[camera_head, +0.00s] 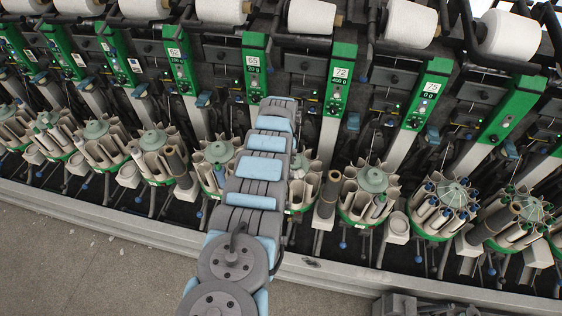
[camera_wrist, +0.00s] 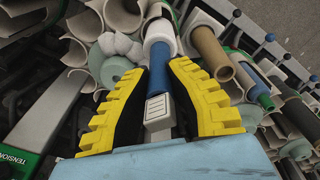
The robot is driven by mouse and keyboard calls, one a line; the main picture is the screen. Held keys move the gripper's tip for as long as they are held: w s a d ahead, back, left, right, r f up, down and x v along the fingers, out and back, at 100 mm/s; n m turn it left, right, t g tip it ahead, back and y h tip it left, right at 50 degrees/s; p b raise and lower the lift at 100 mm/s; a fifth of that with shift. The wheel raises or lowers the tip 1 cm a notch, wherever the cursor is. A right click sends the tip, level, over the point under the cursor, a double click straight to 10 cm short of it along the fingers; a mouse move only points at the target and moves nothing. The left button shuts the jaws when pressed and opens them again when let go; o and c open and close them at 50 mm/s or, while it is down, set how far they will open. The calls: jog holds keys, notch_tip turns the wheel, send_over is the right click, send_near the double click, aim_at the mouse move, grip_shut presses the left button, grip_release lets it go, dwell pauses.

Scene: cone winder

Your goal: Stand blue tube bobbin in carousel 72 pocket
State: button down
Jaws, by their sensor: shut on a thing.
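My gripper (camera_wrist: 160,75) shows in the wrist view with its yellow-and-black fingers closed on the blue tube bobbin (camera_wrist: 170,68). The bobbin's bare blue end is between the fingers; a white wound part (camera_wrist: 159,34) extends beyond the fingertips, among the carousel tubes. Whether it stands inside a pocket I cannot tell. In the head view the green panel marked 72 (camera_head: 340,78) stands right of my arm. The carousel (camera_head: 303,188) below it is largely hidden behind my arm, as are my gripper and the bobbin.
The neighbouring carousel (camera_head: 370,183) stands close on the right, another (camera_head: 217,160) on the left. A brown tube (camera_wrist: 210,50) and a second blue tube (camera_wrist: 253,88) are right of my gripper in the wrist view.

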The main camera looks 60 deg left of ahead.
jog(key=shift+f+b, duration=2.2)
jog(key=shift+b, duration=0.1)
jog(key=shift+f+b, duration=2.25)
jog(key=shift+b, duration=0.1)
jog(key=shift+f+b, duration=0.95)
jog(key=shift+b, duration=0.15)
jog(key=c, duration=1)
grip_release()
jog(key=shift+c, duration=0.2)
jog(key=shift+r, duration=0.15)
jog(key=shift+d+r, duration=0.15)
jog(key=shift+r, duration=2.8)
jog(key=shift+d+r, duration=0.15)
jog(key=shift+r, duration=2.8)
